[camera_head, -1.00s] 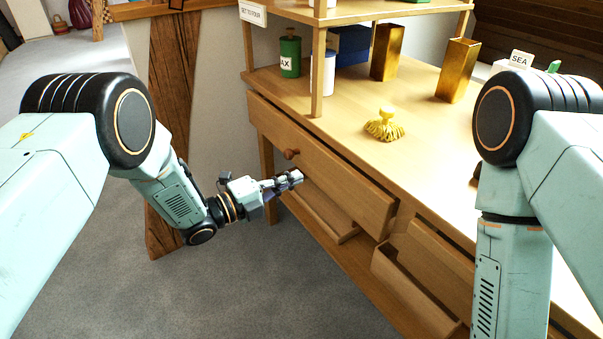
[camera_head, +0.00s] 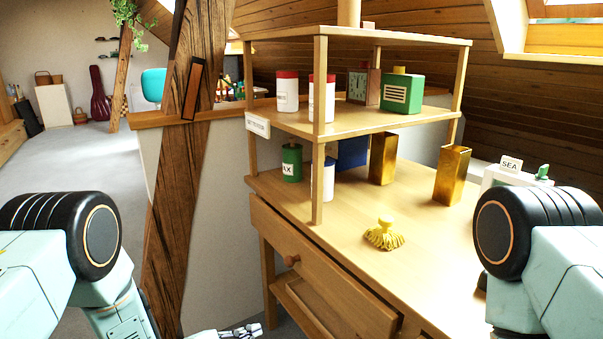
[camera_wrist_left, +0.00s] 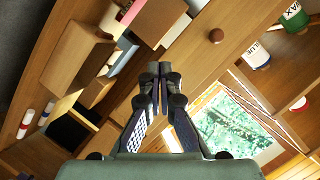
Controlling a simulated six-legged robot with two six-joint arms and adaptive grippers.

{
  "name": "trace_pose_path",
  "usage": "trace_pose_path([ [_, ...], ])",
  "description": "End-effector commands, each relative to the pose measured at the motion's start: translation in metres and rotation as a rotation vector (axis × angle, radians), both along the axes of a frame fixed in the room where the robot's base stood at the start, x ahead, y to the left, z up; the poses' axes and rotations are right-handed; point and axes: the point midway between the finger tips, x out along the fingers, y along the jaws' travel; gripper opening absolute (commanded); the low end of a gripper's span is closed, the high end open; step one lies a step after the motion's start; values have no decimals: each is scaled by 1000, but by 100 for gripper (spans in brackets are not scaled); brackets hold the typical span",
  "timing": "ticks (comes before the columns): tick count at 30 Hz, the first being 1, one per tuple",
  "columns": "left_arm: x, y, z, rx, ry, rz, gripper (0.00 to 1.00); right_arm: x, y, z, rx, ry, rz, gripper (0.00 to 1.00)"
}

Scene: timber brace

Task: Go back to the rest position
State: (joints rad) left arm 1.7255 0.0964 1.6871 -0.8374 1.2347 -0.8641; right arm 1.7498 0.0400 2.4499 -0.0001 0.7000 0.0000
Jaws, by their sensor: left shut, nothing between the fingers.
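My left gripper (camera_head: 252,329) shows at the bottom edge of the head view, in front of the bench's drawer side and partly cut off. In the left wrist view its fingers (camera_wrist_left: 158,72) are together with nothing between them. They are apart from the drawer front and its round knob (camera_wrist_left: 216,36). My right gripper is out of the head view; only the upper part of that arm shows at the right.
The wooden bench (camera_head: 350,250) carries a shelf unit (camera_head: 317,170), a yellow tassel-like object (camera_head: 384,234) and two brass blocks (camera_head: 452,175). A timber post (camera_head: 180,190) stands left of it. Open drawers (camera_wrist_left: 70,65) show in the left wrist view. Floor is clear at far left.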

Motion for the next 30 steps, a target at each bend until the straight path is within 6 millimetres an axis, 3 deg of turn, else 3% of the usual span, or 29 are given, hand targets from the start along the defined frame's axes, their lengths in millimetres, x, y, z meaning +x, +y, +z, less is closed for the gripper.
trace_pose_path([
  [4, -63, 32, -56, -126, 490, 341, 0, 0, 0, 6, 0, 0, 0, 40],
  [9, -162, 67, -93, -217, 926, 751, 0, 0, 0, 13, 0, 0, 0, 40],
  [13, -244, 88, -97, -238, 1167, 1049, 0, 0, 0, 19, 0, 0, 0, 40],
  [18, -335, 106, -79, -197, 1354, 1334, 0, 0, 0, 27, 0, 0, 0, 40],
  [21, -367, 111, -66, -153, 1401, 1403, 0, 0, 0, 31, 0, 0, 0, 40],
  [23, -377, 112, -58, -136, 1415, 1413, 0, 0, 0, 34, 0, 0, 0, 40],
  [30, -376, 111, -56, -136, 1411, 1405, 0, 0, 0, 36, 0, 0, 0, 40],
])
